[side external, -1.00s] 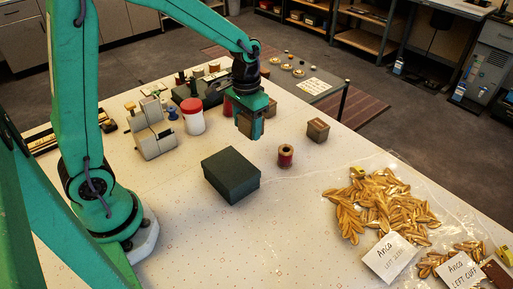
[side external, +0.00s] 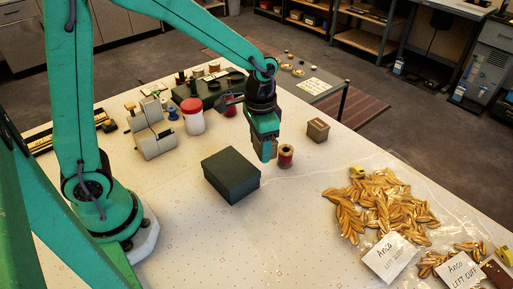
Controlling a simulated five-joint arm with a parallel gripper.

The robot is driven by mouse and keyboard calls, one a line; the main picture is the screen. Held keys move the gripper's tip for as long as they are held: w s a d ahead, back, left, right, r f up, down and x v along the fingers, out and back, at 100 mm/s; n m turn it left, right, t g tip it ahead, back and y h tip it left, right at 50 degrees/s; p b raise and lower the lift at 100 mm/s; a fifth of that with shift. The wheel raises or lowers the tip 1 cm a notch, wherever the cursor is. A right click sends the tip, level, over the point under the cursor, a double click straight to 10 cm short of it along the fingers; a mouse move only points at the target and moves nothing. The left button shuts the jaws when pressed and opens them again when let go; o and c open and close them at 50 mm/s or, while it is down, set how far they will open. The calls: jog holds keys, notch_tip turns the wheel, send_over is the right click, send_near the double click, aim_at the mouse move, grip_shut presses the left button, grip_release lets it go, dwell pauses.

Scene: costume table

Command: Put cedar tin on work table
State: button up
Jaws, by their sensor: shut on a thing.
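My gripper (side external: 264,154) is shut on a small brownish tin (side external: 271,147), which is mostly hidden by the fingers. The tin is over the work table (side external: 300,215), between the dark green box and the red spool. I cannot tell whether its underside touches the table. A similar small brown tin with a pale label (side external: 318,130) stands on the table to the right of my gripper. Neither label can be read, so I cannot tell by name which is cedar.
The dark green box (side external: 231,176) is just left of the gripper; the red spool (side external: 286,157) is close on its right. A red-lidded jar (side external: 193,118) stands behind left. A clear bag of gold leaf trims (side external: 385,205) lies right. The front middle is clear.

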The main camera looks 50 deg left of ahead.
jog(key=s+d+f+m, duration=0.1)
jog(key=s+d+m, duration=0.55)
jog(key=d, duration=0.45)
jog(key=m, duration=0.8)
send_over(262, 260)
jog(key=shift+n, duration=0.25)
jog(key=shift+f, duration=2.8)
jog(key=shift+f, duration=1.75)
jog(key=shift+f, duration=0.15)
jog(key=o, duration=1)
jog(key=shift+r, duration=0.2)
